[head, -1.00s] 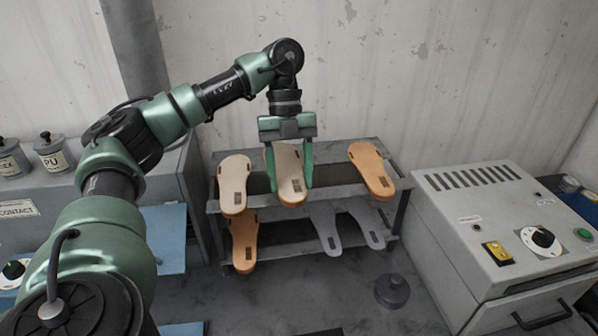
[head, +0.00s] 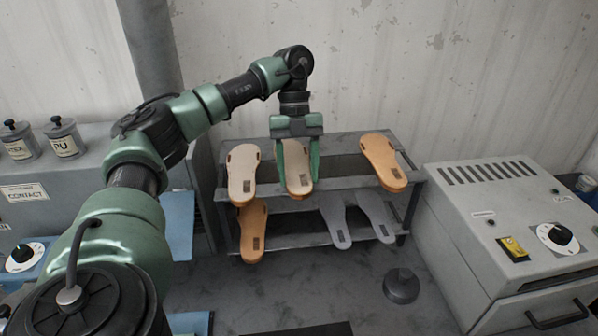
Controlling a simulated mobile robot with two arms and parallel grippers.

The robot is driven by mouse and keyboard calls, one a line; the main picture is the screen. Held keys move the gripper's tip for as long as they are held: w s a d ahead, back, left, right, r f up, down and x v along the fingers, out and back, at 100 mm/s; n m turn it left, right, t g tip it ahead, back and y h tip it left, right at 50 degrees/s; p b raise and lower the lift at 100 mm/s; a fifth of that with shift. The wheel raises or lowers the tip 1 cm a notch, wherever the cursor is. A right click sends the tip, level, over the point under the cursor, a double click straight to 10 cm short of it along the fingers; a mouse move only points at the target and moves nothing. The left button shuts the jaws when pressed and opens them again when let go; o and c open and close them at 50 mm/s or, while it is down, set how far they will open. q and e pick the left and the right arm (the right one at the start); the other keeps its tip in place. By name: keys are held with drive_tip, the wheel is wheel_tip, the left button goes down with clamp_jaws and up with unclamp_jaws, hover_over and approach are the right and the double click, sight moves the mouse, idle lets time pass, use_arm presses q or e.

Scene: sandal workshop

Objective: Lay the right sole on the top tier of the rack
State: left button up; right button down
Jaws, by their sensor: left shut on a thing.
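My left gripper (head: 298,178) points down over the top tier of the rack (head: 340,180). It is shut on a cream sole with a tan edge (head: 299,172), one finger on each side of it. The held sole is at the middle of the top tier; I cannot tell whether it touches the tier. A similar cream sole (head: 242,172) lies to its left on the top tier, with a small gap between them. An orange-tan sole (head: 383,162) lies at the right end of that tier. My right gripper is not in view.
The lower tier holds an orange-tan sole (head: 252,232) and two grey pieces (head: 336,220). A grey machine with a knob (head: 520,220) stands right of the rack. A dark round object (head: 401,286) is in front. Labelled cans (head: 64,138) stand at left.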

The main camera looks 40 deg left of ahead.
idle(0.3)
use_arm(q)
drive_tip(key=shift+f, duration=0.2)
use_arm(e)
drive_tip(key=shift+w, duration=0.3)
use_arm(q)
drive_tip(key=o, duration=1.5)
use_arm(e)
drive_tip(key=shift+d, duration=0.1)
use_arm(q)
drive_tip(key=v, duration=0.2)
drive_tip(key=shift+a+r+b, duration=0.1)
drive_tip(key=shift+r+b, duration=0.15)
drive_tip(key=shift+b, duration=0.15)
drive_tip(key=p+v, duration=0.2)
drive_tip(key=v, duration=0.2)
drive_tip(key=shift+r, duration=0.1)
drive_tip(key=shift+w+a+r+p, duration=0.15)
drive_tip(key=shift+r+p, duration=0.25)
drive_tip(key=shift+r, duration=0.15)
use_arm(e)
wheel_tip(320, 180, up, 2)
use_arm(q)
drive_tip(key=shift+f, duration=0.15)
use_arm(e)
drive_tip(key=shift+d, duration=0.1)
